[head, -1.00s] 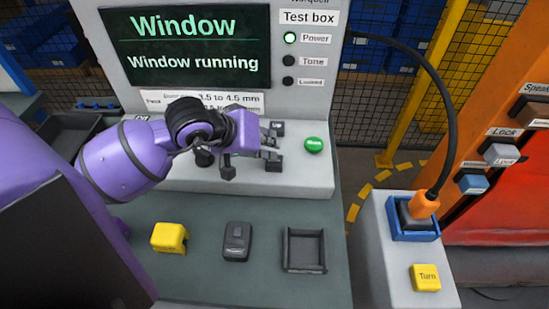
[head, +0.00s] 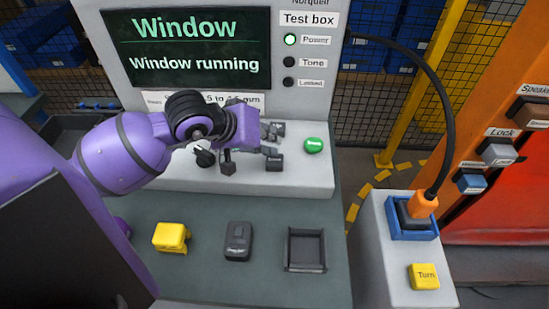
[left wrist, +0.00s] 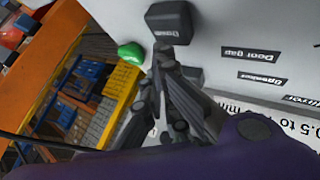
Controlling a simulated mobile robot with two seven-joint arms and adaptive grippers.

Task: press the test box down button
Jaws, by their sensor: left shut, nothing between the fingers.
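The test box (head: 310,180) has a dark block button (head: 274,163) at the near side of its ledge. In the left wrist view this button (left wrist: 170,20) bears a label that seems to read "Down". A second dark button (head: 278,129) sits farther back. My left gripper (head: 270,147) is shut and empty, between these two dark buttons in the head view. In the left wrist view its fingertips (left wrist: 165,50) are at the edge of the labelled button; I cannot tell whether they touch. The second button is partly hidden behind the fingers. My right gripper is not in view.
A green button (head: 313,145) is right of the dark ones. The screen (head: 187,50) reads "Window running". A yellow block (head: 170,237), a dark device (head: 238,240) and an empty tray (head: 305,250) lie in front. A pedestal with a cable (head: 447,100) stands right.

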